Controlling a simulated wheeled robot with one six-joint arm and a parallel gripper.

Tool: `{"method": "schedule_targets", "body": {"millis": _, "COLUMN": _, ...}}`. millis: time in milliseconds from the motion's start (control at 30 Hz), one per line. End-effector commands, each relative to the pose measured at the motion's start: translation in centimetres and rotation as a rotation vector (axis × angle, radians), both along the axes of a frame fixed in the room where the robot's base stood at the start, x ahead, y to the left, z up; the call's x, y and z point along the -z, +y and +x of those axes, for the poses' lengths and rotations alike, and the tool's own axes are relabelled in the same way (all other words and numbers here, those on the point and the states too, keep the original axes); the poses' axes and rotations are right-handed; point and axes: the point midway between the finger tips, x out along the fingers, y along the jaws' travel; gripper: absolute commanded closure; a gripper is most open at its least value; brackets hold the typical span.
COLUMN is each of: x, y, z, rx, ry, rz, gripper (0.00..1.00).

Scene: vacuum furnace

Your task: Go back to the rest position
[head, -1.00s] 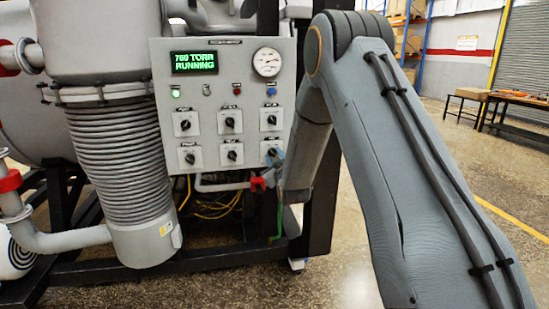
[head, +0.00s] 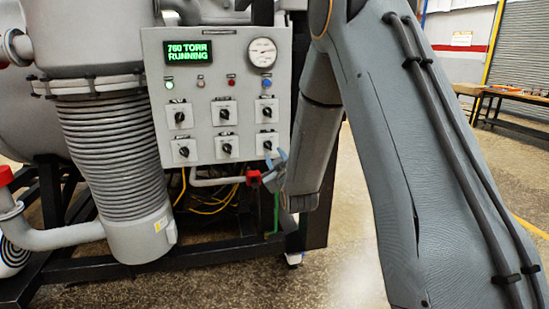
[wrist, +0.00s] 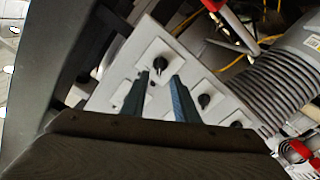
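My gripper (head: 273,168) is at the lower right corner of the grey control panel (head: 203,122) in the head view, close to the lower right knob (head: 267,145). In the wrist view its two blue fingers (wrist: 160,84) are apart with nothing seen between them, and a black knob (wrist: 160,64) lies just beyond their tips. Whether the fingers touch the panel cannot be told. The panel's green display (head: 188,53) reads "760 TORR RUNNING". My forearm hides the area right of the panel.
A pipe with a red handle (head: 252,177) runs just below the panel, near my gripper. Yellow cables (head: 212,205) hang behind it. A ribbed grey column (head: 115,155) stands left, above a black frame (head: 100,265). Open floor and a table (head: 515,97) are at right.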

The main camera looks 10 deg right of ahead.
Motion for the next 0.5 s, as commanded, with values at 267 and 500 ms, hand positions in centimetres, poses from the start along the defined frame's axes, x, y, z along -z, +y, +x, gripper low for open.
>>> {"method": "schedule_targets", "body": {"millis": 267, "x": 1.2, "y": 0.0, "z": -1.3, "rx": 0.003, "ry": 0.122, "rz": 0.043, "gripper": 0.73}}
{"method": "schedule_targets", "body": {"millis": 500, "x": 5.9, "y": 0.1, "z": -8.6, "rx": 0.051, "ry": 0.533, "rz": 0.184, "gripper": 0.73}}
